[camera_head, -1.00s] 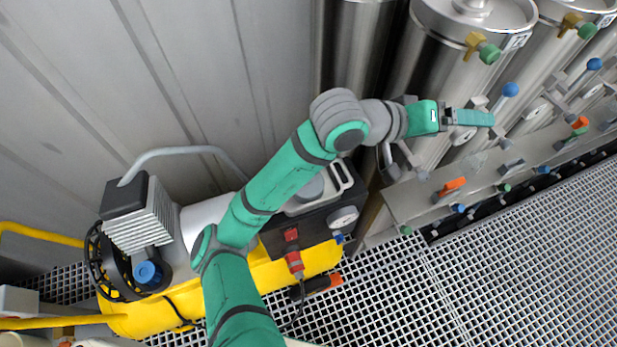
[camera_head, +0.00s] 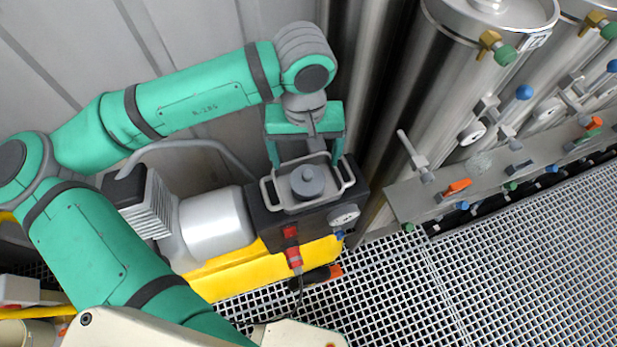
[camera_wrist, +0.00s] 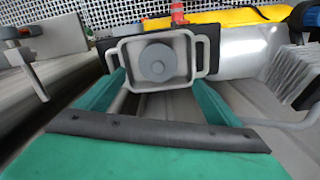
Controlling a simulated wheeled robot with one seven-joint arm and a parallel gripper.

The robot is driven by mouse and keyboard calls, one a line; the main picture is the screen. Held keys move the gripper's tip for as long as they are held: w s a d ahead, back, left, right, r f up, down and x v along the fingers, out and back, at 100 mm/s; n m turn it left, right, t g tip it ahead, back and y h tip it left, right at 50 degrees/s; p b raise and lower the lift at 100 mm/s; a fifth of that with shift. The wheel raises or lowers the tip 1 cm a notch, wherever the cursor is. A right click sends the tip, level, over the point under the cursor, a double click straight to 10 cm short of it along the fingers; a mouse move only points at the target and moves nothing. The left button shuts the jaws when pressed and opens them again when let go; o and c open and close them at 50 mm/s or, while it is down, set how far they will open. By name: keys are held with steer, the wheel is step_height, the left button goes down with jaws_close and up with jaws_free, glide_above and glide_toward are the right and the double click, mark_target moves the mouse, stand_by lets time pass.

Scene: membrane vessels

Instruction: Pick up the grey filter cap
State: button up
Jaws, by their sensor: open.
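The grey filter cap (camera_head: 307,180) is a round, stepped knob on the light grey square-framed top of a dark box. It also shows in the wrist view (camera_wrist: 157,62), inside the frame with a handle at either side. My gripper (camera_head: 307,163) is open and empty, with its two green fingers spread wide just behind the cap in the head view. In the wrist view the fingers of my gripper (camera_wrist: 160,88) point toward the frame, one on each side, with the cap between and beyond them. I cannot tell whether the fingers touch the frame.
The dark box (camera_head: 275,230) carries a gauge (camera_head: 343,216) and a red connector (camera_head: 293,257). A silver motor (camera_head: 212,222) stands to its left above a yellow base (camera_head: 230,285). Steel vessels (camera_head: 430,90) and a valve-lined panel (camera_head: 440,190) stand to the right. Open grating lies in front.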

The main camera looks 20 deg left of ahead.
mark_target(308, 173)
steer(key=f, duration=1)
steer(key=shift+d+f, duration=0.15)
steer(key=shift+d, duration=0.05)
steer(key=c, duration=1.1)
